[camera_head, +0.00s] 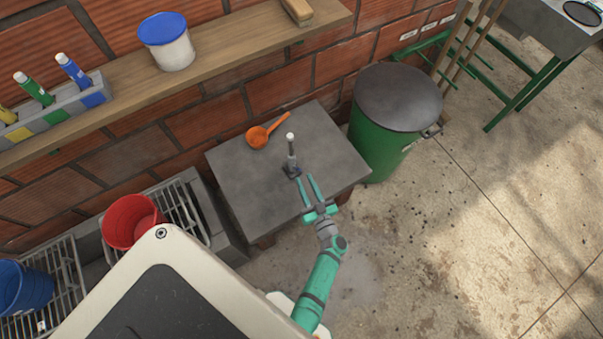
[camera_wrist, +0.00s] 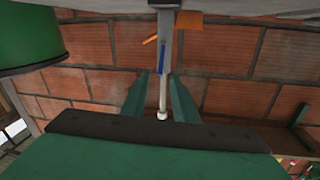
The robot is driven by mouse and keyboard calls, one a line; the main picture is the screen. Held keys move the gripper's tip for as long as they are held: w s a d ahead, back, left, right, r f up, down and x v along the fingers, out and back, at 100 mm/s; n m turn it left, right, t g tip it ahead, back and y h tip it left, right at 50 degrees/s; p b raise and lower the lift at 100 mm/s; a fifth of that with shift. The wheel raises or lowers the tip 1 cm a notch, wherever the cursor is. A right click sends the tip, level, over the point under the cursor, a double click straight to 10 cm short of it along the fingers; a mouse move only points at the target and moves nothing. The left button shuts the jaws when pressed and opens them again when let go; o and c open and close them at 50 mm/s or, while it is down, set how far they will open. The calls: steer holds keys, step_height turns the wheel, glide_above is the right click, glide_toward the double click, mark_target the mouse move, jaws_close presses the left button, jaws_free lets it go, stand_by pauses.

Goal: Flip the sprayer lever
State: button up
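The sprayer lever (camera_head: 291,155) is a thin dark upright stem with a white round knob, standing on a grey slab table. In the wrist view, where the scene looks upside down, the lever (camera_wrist: 163,90) hangs down the picture between my two fingers, its white tip near the palm. My gripper (camera_head: 305,180) is green and open, with its fingertips close to the lever's dark base in the head view. In the wrist view my gripper (camera_wrist: 160,85) has gaps on both sides of the stem, and I see no clear contact.
An orange ladle (camera_head: 262,135) lies on the grey table (camera_head: 235,185) behind the lever. A green barrel (camera_head: 385,140) with a dark lid stands right of the table. A red bucket (camera_head: 128,222) is at left. A wooden shelf (camera_head: 235,55) runs along the brick wall. The floor at right is clear.

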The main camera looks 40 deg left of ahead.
mark_target(297, 168)
steer(key=shift+x, duration=2.2)
jaws_close()
